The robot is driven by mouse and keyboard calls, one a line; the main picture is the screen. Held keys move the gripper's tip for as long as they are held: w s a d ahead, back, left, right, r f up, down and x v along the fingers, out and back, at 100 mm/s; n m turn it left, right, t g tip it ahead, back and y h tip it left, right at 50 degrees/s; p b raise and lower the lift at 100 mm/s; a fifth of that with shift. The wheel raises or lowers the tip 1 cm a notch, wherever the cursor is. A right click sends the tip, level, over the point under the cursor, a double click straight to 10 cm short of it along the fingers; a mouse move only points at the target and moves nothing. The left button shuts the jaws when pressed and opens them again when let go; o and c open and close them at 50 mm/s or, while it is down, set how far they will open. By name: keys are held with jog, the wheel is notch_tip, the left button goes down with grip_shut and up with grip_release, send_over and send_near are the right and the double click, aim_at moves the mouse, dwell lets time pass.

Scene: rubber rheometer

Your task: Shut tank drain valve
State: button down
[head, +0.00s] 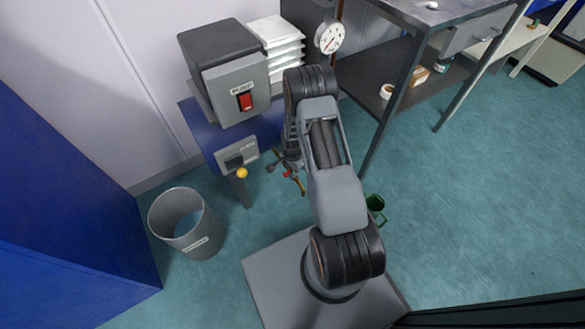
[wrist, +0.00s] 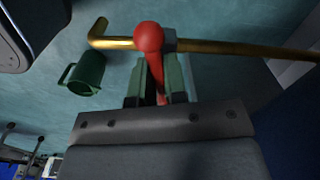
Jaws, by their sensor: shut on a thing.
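The drain valve sits on a thin brass pipe (wrist: 235,47) with a bent end at the left in the wrist view. Its red lever (wrist: 161,90) has a round red knob (wrist: 149,37) that covers part of the pipe. In the picture the lever runs down from the pipe, between the fingers. My gripper (wrist: 157,78) is shut on the red lever, with one green-grey finger on each side. In the head view my arm hides most of the valve; only a bit of red and the brass pipe (head: 299,184) show below my wrist.
A green jug (wrist: 87,74) stands on the floor near the pipe's bent end; the head view shows it right of my arm (head: 376,207). A grey bin (head: 181,224) stands at left. Floor at right is clear.

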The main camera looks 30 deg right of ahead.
jog(key=shift+m, duration=1.5)
jog(key=c, duration=1.2)
grip_release()
jog(key=shift+o, duration=0.2)
notch_tip(320, 180, up, 14)
jog(key=p, duration=0.4)
